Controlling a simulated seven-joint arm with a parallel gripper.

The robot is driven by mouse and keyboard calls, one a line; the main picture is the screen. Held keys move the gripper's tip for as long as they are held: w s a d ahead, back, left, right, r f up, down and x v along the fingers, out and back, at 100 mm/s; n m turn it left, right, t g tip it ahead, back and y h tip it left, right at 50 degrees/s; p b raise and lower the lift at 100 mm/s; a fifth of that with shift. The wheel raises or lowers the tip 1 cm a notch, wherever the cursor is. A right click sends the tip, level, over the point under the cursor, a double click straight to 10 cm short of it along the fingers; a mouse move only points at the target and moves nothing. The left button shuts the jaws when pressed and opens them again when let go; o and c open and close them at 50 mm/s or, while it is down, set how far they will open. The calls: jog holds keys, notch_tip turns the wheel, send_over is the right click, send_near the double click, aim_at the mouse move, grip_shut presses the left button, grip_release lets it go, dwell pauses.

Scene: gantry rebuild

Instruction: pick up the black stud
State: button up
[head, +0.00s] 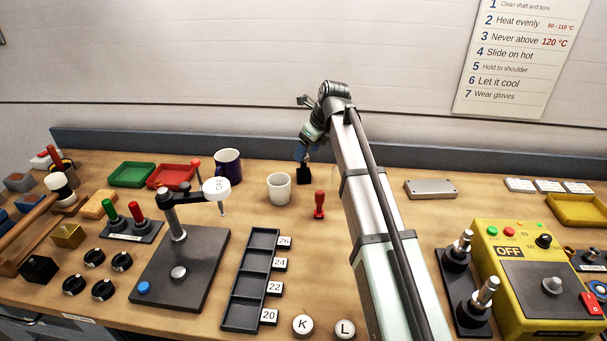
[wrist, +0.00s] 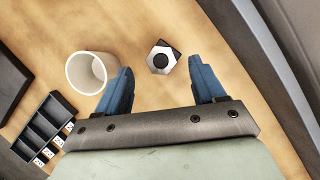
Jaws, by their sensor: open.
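My gripper (head: 302,156) hangs over the back middle of the bench, with its blue fingers apart and nothing between them. In the wrist view my gripper (wrist: 160,66) points down, fingers on either side of the picture's middle. A small dark piece, apparently the black stud (head: 304,174), stands just below the fingers in the head view.
A white cup (head: 279,189) stands close left of the stud; it also shows beside the left finger (wrist: 88,71). A red peg-like piece (head: 319,204) stands in front. A purple mug (head: 228,165) is farther left. A numbered black tray (head: 231,313) lies nearer.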

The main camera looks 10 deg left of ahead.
aim_at(304, 171)
jog(key=shift+d+x, duration=0.2)
jog(key=shift+x, duration=2.65)
jog(key=shift+f, duration=0.1)
grip_shut()
